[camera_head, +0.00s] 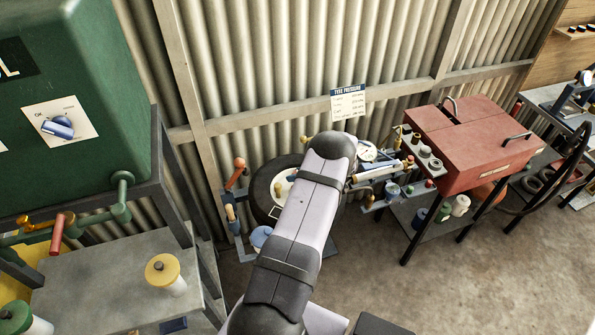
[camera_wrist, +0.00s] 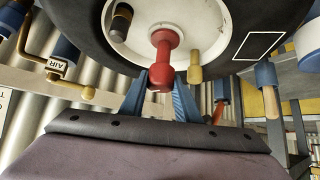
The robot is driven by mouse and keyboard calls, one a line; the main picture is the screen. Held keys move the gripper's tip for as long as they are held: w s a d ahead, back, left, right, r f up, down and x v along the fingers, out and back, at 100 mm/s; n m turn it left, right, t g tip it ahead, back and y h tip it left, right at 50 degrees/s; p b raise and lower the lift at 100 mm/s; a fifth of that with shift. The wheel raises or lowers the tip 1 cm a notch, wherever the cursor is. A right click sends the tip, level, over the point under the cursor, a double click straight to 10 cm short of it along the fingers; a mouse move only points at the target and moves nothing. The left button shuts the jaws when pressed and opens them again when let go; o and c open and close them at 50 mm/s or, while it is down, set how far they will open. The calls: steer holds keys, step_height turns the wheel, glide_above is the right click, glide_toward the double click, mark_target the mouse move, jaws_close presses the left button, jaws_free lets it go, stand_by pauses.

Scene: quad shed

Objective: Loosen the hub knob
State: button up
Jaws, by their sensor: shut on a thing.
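A red knob (camera_wrist: 163,52) stands out from the white hub (camera_wrist: 202,28) of a black tyre (camera_wrist: 265,17) in the wrist view. My gripper (camera_wrist: 160,77) has its blue fingers on either side of the knob's thick near end, shut on it. In the head view, the tyre (camera_head: 262,190) and part of its white hub (camera_head: 283,184) show by the back wall. My arm covers the rest of the wheel, the knob and the gripper there.
A small yellow fitting (camera_wrist: 195,68) sits just right of the knob, and a dark cylinder (camera_wrist: 121,22) is up left on the hub. In the head view, a red toolbox (camera_head: 465,140) stands right, a green cabinet (camera_head: 75,110) left. Open floor (camera_head: 430,270) lies front right.

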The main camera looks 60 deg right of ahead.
steer(key=n+b, duration=0.1)
steer(key=n+y+b, duration=0.1)
steer(key=b, duration=0.1)
steer(key=shift+w+d+f, duration=0.1)
steer(key=shift+d+f, duration=0.05)
steer(key=shift+f, duration=0.05)
steer(key=shift+r+n+y+b, duration=0.2)
steer(key=shift+n+y+b, duration=0.4)
steer(key=shift+b, duration=0.2)
steer(key=shift+r, duration=0.1)
steer(key=o, duration=1)
steer(key=shift+o, duration=0.2)
steer(key=shift+s+r+b, duration=0.4)
steer(key=shift+s+b, duration=0.2)
steer(key=shift+b, duration=0.05)
steer(key=shift+b+v, duration=1.2)
steer(key=shift+v, duration=1.75)
